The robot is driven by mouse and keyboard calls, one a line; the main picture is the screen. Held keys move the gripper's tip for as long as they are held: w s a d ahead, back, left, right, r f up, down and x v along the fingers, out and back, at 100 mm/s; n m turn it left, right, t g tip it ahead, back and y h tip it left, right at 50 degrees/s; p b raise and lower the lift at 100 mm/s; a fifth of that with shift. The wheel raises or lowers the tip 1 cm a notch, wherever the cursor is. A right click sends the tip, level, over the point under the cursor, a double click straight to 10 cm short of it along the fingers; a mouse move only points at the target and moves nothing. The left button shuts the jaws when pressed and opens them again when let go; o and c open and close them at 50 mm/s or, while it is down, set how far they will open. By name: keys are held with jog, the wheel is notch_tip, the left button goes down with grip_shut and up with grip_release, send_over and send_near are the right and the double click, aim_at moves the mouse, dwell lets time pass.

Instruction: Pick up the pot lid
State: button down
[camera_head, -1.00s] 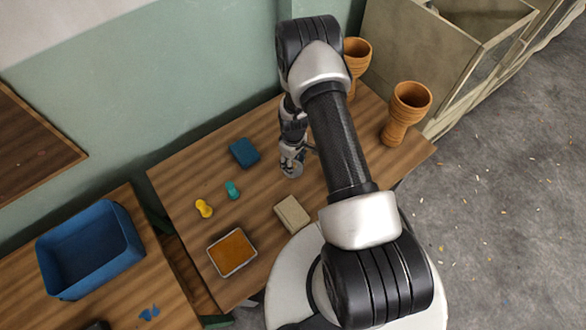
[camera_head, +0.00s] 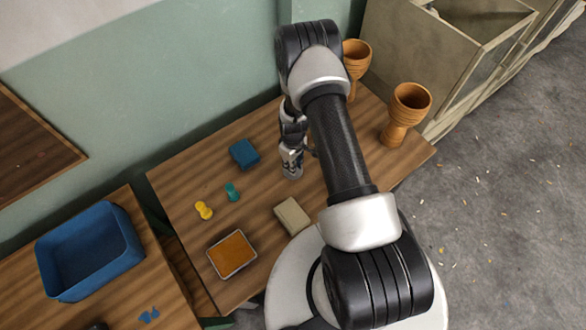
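My gripper (camera_head: 292,171) points down over the middle of the wooden table, close to its top. It is small in the view and partly hidden by my own arm, so I cannot tell if its fingers are open or shut. A small greyish thing shows at the fingertips, but I cannot tell it apart from the fingers. No pot lid is clearly visible; it may be hidden by the gripper.
The wooden table (camera_head: 262,200) holds a blue block (camera_head: 244,154), a teal piece (camera_head: 232,192), a yellow piece (camera_head: 204,210), a beige block (camera_head: 292,216) and an orange-filled tray (camera_head: 232,254). Goblet drums (camera_head: 407,112) (camera_head: 356,58) stand right. A blue bin (camera_head: 88,250) sits left.

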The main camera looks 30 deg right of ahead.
notch_tip(320, 180, up, 20)
jog(key=p, duration=0.4)
dwell(0.7)
